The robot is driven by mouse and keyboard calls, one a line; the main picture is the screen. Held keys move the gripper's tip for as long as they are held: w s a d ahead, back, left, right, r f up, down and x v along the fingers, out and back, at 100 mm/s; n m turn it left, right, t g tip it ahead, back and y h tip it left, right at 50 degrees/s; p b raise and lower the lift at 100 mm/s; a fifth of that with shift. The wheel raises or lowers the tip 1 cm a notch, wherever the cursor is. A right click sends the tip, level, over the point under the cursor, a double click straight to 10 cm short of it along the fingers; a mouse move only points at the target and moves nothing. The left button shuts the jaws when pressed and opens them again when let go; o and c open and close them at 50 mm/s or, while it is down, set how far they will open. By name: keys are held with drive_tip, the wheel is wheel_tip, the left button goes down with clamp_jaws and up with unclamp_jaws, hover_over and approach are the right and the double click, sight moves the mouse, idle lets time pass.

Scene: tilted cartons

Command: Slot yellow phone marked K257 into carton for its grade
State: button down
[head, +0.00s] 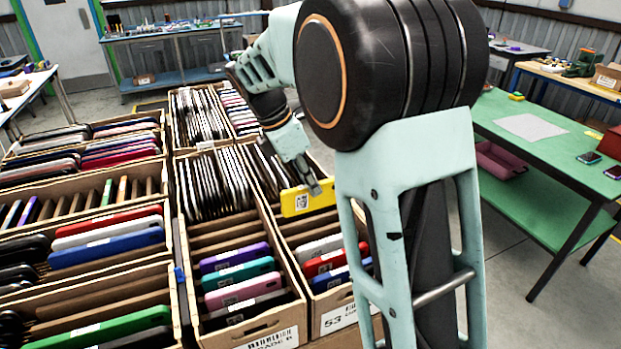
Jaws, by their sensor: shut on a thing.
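The yellow phone (309,198) is held in my gripper (314,188), which is shut on it. The phone has a white label on its left part; the marking is too small to read. It hangs above a carton (345,316) whose front label shows "53" and part of "CO". This carton holds white, red and blue phones at its near end and dark phones at its far end. Left of it stands another carton (262,331) with a label that seems to read "GRADE B". It holds purple, teal, pink and dark phones.
More tilted cartons with phones fill the left side, one with a green phone (120,327) in front. A green table (540,170) stands at the right, with two small phones on it. My arm hides part of the right-hand cartons.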

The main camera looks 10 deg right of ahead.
sight(295, 189)
drive_tip(key=shift+f+b, duration=2.05)
drive_tip(key=shift+f, duration=0.3)
drive_tip(key=shift+f+b, duration=0.85)
drive_tip(key=shift+f, duration=1.15)
drive_tip(key=shift+f, duration=0.25)
drive_tip(key=c, duration=1.9)
unclamp_jaws()
drive_tip(key=shift+r, duration=0.1)
drive_tip(key=v, duration=1.1)
drive_tip(key=shift+s+a+r, duration=0.1)
drive_tip(key=shift+a+r, duration=0.1)
drive_tip(key=shift+r, duration=0.15)
drive_tip(key=shift+r, duration=0.1)
